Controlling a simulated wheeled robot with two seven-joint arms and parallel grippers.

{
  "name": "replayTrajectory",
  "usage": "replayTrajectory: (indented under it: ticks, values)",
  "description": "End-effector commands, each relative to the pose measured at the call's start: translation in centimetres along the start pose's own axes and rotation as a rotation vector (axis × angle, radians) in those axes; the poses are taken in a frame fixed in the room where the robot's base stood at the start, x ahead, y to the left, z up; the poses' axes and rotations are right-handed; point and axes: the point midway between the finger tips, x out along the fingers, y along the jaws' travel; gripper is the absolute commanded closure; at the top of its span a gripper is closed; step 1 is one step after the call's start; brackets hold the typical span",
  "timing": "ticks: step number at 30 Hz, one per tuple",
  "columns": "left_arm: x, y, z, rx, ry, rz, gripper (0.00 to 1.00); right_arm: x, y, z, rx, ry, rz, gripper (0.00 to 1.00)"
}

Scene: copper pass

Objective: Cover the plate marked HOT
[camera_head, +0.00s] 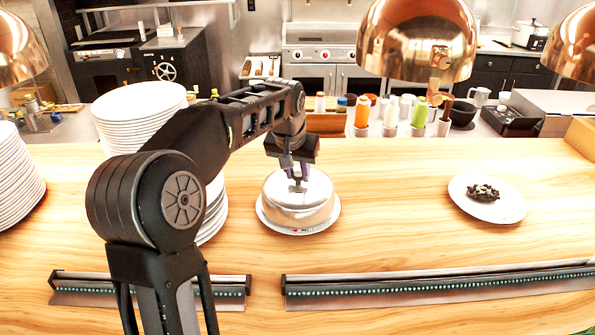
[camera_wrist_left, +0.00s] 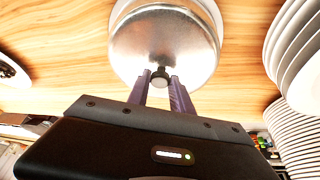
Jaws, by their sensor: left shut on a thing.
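A silver domed cover (camera_head: 298,208) sits over a white plate (camera_head: 262,222) on the wooden counter, with the plate's rim showing around it. A small red mark with tiny lettering is on the near rim; I cannot read it clearly. My left gripper (camera_head: 298,182) comes down from above and is shut on the cover's knob. In the left wrist view the knob (camera_wrist_left: 160,76) is between the fingertips, with the dome (camera_wrist_left: 165,40) beyond. A second white plate (camera_head: 500,209) with dark food (camera_head: 483,192) on it stands uncovered at the right. My right gripper is not in view.
Tall stacks of white plates (camera_head: 138,105) stand left of the cover, behind my left arm. Two ticket rails (camera_head: 440,285) lie along the near edge. Copper lamps (camera_head: 418,40) hang above, with bottles (camera_head: 363,112) behind the counter. The counter between the two plates is clear.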

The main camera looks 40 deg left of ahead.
Motion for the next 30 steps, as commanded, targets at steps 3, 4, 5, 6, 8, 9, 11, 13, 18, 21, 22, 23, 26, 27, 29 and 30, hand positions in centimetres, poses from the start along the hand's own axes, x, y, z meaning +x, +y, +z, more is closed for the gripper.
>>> replayTrajectory:
  ticks: [3,4,5,6,8,9,11,13,18,21,22,23,26,27,29,30]
  values:
    - [-0.07,0.01,-0.06,0.0,0.002,0.0,1.0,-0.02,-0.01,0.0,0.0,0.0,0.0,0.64]
    - [-0.07,0.01,-0.07,0.0,0.002,0.0,1.0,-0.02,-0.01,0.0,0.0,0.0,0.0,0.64]
    - [-0.07,0.01,-0.06,0.0,0.002,0.0,1.0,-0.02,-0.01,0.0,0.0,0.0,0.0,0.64]
    - [-0.08,0.01,-0.07,0.0,0.002,0.0,1.0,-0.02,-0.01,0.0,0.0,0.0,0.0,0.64]
    - [-0.07,0.01,-0.07,0.0,0.002,0.0,1.0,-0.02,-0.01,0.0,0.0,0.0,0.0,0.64]
    - [-0.06,0.01,-0.06,0.0,0.002,0.0,1.0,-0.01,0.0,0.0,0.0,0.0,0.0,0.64]
    - [0.0,0.01,-0.04,0.0,0.002,0.0,1.0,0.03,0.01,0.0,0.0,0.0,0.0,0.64]
    - [0.09,0.0,0.0,0.0,0.002,0.0,1.0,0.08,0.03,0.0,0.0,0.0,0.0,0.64]
    - [0.1,0.01,0.0,0.0,0.002,0.0,1.0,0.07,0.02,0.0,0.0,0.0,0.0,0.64]
    - [0.1,0.01,0.0,0.0,0.002,0.0,1.0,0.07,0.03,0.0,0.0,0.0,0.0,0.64]
    - [0.1,0.01,0.0,0.0,0.002,0.0,1.0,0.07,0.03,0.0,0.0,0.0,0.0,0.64]
    - [0.1,0.01,0.0,0.0,0.002,0.0,1.0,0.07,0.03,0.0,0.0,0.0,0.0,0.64]
    - [0.1,0.01,0.0,0.0,0.002,0.0,0.68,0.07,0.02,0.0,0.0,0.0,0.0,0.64]
    - [0.1,0.01,0.0,0.0,0.002,0.0,0.65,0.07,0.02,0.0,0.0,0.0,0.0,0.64]
    - [0.11,0.01,0.01,0.0,0.002,0.0,0.6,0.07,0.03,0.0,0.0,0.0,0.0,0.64]
    - [0.11,0.01,0.01,0.0,0.001,0.0,0.57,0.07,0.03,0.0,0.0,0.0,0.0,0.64]
